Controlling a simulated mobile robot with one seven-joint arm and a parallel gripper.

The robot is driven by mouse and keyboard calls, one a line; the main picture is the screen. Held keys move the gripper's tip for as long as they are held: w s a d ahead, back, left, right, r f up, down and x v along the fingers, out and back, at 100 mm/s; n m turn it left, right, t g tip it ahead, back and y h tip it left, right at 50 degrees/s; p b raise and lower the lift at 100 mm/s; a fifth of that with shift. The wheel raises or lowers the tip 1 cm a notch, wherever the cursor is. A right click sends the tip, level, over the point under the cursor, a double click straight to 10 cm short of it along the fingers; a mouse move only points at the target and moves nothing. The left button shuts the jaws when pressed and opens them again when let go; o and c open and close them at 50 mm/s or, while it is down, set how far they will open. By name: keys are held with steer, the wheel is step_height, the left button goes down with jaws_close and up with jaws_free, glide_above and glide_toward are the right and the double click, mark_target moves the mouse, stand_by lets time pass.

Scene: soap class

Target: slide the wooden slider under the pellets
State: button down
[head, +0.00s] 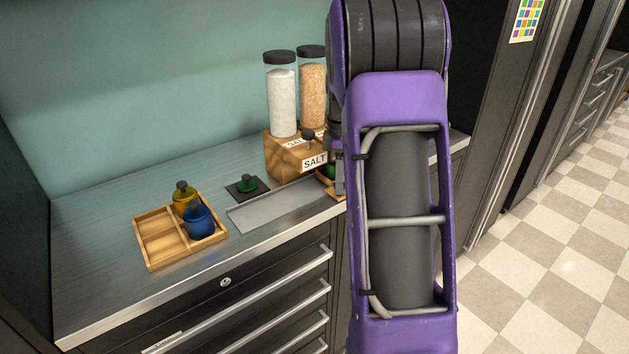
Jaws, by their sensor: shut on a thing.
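A wooden dispenser (284,160) with SALT labels stands on the counter. It carries a jar of white grains (282,98) and a jar of tan pellets (312,85), both with dark lids. At its right front, the wooden slider (327,181) shows in part, with something green (329,171) on it. My gripper (338,178) is at this right end, pointing down and mostly hidden behind my purple arm. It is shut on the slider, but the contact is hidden. The slider's place under the jars cannot be seen clearly.
A wooden tray (161,247) at left holds a yellow bottle (183,197) and a blue jar (199,224). A flat grey plate (279,204) lies before the dispenser. The counter's left part is clear.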

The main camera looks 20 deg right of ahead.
steer(key=shift+w+d+p, duration=0.2)
steer(key=shift+d+p, duration=0.05)
steer(key=shift+d, duration=0.65)
steer(key=shift+w+d+p, duration=0.15)
steer(key=shift+d+p, duration=0.1)
steer(key=shift+d, duration=0.65)
steer(key=shift+w+d+p, duration=0.2)
steer(key=shift+d+p, duration=0.05)
steer(key=shift+d, duration=0.65)
steer(key=c, duration=0.6)
jaws_free()
step_height(320, 180, up, 18)
steer(key=shift+f+p, duration=0.25)
steer(key=shift+p, duration=0.85)
steer(key=shift+c, duration=0.2)
